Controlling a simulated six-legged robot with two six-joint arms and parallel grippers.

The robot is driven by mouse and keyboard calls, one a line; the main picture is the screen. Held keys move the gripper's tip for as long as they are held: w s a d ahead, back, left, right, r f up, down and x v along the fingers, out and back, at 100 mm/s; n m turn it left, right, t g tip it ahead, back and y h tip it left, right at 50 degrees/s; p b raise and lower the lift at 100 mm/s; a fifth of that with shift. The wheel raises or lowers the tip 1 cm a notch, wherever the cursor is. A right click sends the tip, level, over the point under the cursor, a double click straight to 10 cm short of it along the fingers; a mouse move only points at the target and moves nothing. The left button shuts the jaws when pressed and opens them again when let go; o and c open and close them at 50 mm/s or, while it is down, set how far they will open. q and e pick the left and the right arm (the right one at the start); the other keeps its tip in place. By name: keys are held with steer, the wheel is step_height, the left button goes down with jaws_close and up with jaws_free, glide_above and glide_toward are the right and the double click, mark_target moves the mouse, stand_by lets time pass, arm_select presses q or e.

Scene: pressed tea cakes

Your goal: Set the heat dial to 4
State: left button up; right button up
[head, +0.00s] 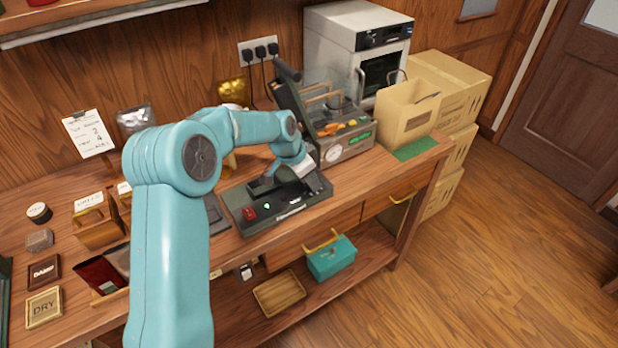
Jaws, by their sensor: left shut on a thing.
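A dark press-like machine (243,207) stands near the front edge of the workbench, with its long dark lever or lid (290,98) raised. Its front panel carries a red switch (249,213) and a small lit green light (267,206). My left arm reaches across from the left, and my left gripper (308,179) points down at the right part of this panel. It is shut on what seems to be the heat dial there. The gripper covers the dial, so its pointer and numbers cannot be read. My right gripper is out of view.
A metal device (345,148) with a round gauge stands just right of the machine. Farther right are an open cardboard box (404,118) and a green mat (416,148). Small boxes and DRY (44,307) and DAMP tiles lie left.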

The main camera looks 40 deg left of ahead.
arm_select(q)
steer(key=shift+m, duration=0.5)
steer(key=o, duration=1)
steer(key=b+v, duration=0.1)
steer(key=v, duration=1.5)
steer(key=shift+a+r+b, duration=0.15)
steer(key=shift+a+b, duration=0.1)
steer(key=shift+b, duration=0.1)
